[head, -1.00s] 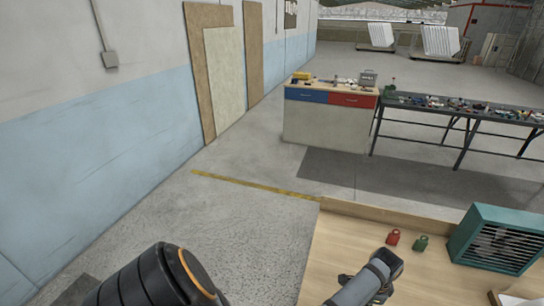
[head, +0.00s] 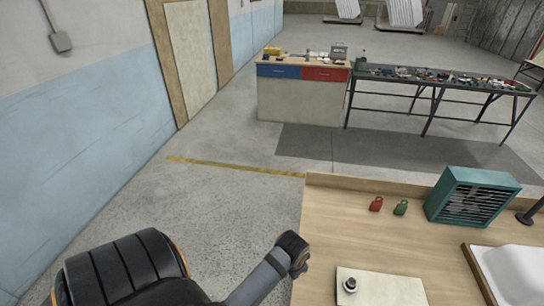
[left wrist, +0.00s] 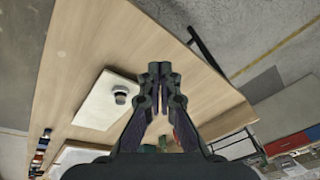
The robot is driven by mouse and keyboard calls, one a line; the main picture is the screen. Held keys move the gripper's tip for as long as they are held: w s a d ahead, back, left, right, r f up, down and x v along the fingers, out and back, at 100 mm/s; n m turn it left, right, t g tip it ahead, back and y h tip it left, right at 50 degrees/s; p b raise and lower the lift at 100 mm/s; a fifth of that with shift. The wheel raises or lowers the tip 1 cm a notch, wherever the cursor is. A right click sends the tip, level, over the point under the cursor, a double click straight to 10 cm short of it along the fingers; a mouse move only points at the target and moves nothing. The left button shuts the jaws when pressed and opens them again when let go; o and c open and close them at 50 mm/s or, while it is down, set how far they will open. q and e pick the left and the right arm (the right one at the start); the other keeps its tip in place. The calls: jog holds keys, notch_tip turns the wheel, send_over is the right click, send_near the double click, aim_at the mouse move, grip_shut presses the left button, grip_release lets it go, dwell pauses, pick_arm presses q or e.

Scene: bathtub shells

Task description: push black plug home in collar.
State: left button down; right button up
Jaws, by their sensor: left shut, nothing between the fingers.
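A small black plug (head: 350,284) stands on a cream board at the lower right of the head view. A pale ring, which looks like the collar, shows around its base; I cannot tell how deep the plug sits. The plug also shows left of my fingers in the left wrist view (left wrist: 120,94). My left gripper (left wrist: 160,68) is shut and empty, its fingertips apart from the plug. In the head view my left arm's black wrist end is left of the board, and the fingers cannot be made out. My right gripper is not in view.
The cream board (head: 385,290) lies on a wooden bench (head: 340,225). A red padlock-like item (head: 376,204), a green one (head: 401,208) and a teal slatted box (head: 470,196) stand at the back. A white tub shell (head: 515,270) is at right. Bare bench lies between.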

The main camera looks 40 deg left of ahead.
pick_arm(q)
jog(key=s+a+f+n+b, duration=0.1)
jog(key=s+f+b, duration=0.1)
jog(key=f, duration=0.7)
jog(key=s+a+f+n+b, duration=0.1)
jog(key=s+f+b, duration=0.2)
jog(key=f, duration=0.7)
jog(key=shift+s+a, duration=0.15)
jog(key=shift+s, duration=0.45)
jog(key=shift+f, duration=0.1)
jog(key=s+a+f+b, duration=0.1)
jog(key=s+f+b, duration=0.25)
jog(key=f, duration=0.65)
jog(key=s+f+b, duration=0.2)
jog(key=s+f, duration=0.3)
jog(key=f, duration=0.5)
jog(key=s+f+g+b, duration=0.1)
jog(key=s+f+b, duration=0.1)
jog(key=s+f, duration=0.8)
jog(key=s, duration=0.2)
jog(key=shift+s+a+n, duration=0.3)
jog(key=shift+a, duration=0.1)
